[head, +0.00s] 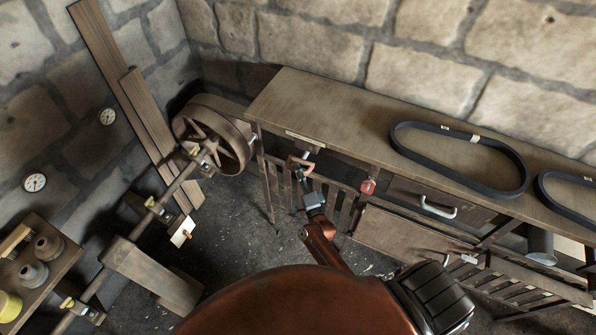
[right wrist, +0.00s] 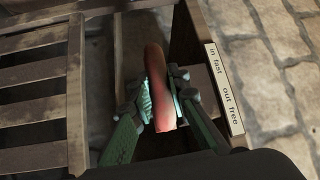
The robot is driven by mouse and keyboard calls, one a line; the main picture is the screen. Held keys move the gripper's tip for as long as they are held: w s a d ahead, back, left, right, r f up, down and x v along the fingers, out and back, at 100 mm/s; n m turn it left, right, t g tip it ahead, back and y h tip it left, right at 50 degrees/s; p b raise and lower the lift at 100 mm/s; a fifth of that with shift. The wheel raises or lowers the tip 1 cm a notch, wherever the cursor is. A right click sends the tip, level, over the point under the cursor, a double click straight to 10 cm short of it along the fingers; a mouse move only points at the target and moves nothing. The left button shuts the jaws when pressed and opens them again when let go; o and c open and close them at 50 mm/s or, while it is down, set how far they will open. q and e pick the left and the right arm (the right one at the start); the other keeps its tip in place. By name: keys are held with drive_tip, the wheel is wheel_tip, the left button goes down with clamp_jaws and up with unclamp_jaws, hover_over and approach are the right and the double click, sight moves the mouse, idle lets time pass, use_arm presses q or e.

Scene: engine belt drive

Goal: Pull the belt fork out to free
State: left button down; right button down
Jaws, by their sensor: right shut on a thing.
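My right gripper (head: 301,168) is at the front of the workbench, just below its left end. In the right wrist view, the green fingers of my right gripper (right wrist: 162,98) are shut on a red rounded handle (right wrist: 156,62), one finger on each side. It appears to be the belt fork's handle; the rest of the fork cannot be made out. Beside it a label plate (right wrist: 225,95) reads "in fast" and "out free". The plate also shows on the bench edge in the head view (head: 305,138). My left gripper is not in view.
The workbench (head: 330,103) carries two black belts; one belt (head: 398,150) lies near its middle. A large spoked pulley (head: 240,140) sits on a shaft to the left. A slatted rack (head: 346,209) and a red knob (head: 368,186) are close to my right arm. Open floor lies left of it.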

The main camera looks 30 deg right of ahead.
drive_tip(key=s+a+p, duration=0.1)
drive_tip(key=s+a, duration=0.4)
drive_tip(key=a, duration=0.3)
drive_tip(key=shift+s+f+p, duration=0.2)
drive_tip(key=shift+s+p, duration=0.15)
drive_tip(key=c, duration=2.2)
unclamp_jaws()
drive_tip(key=shift+s, duration=0.1)
drive_tip(key=o, duration=0.4)
drive_tip(key=shift+r, duration=0.2)
drive_tip(key=s, duration=0.4)
drive_tip(key=s+a+f, duration=0.1)
drive_tip(key=s, duration=0.6)
drive_tip(key=shift+s+a+f, duration=0.25)
drive_tip(key=shift+s+f, duration=0.1)
drive_tip(key=shift+s, duration=0.05)
